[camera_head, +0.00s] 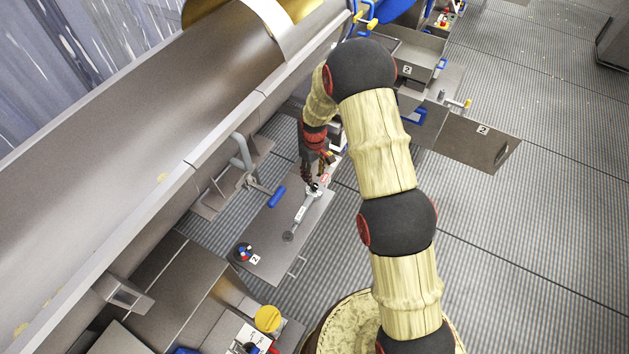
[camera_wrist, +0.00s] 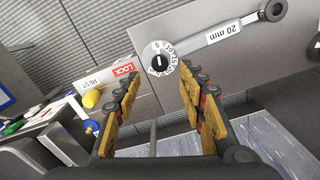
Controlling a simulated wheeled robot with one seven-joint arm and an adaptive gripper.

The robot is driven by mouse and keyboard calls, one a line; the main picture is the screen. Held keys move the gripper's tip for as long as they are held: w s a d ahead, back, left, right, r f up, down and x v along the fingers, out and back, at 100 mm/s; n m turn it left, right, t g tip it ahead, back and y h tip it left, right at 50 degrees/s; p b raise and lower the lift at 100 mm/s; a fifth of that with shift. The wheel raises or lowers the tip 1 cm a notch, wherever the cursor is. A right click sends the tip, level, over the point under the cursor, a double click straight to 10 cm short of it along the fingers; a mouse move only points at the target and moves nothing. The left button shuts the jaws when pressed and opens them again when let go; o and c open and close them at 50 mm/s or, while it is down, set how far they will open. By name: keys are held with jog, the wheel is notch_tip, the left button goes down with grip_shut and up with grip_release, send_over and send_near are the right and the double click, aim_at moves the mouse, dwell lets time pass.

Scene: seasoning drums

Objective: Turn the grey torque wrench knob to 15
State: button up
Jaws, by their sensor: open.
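The grey torque wrench (camera_head: 301,212) lies on a grey metal panel. In the wrist view its grey arm (camera_wrist: 215,38) carries a "20 mm" label and ends in a round dark tip at upper right. Its knob (camera_wrist: 158,58) is a round dial with a white numbered ring and a dark centre; 5, 10 and 15 can be made out on the ring. The setting is too small to tell. My gripper (camera_wrist: 161,76) is open and empty, its two fingers pointing at the dial, which shows between and just beyond the tips. In the head view my gripper (camera_head: 316,180) is at the wrench's upper end.
Beside the dial are a red LOCK label (camera_wrist: 123,69), a REST label (camera_wrist: 92,82) and a yellow knob (camera_wrist: 91,99). A blue-handled lever (camera_head: 277,197) is left of the wrench. A long metal trough (camera_head: 170,115) runs along the left; ribbed floor (camera_head: 510,230) lies right.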

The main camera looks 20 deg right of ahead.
aim_at(315, 185)
notch_tip(315, 185, down, 7)
jog(key=shift+r+p, duration=0.2)
jog(key=shift+p, duration=0.15)
jog(key=shift+c, duration=0.6)
grip_shut()
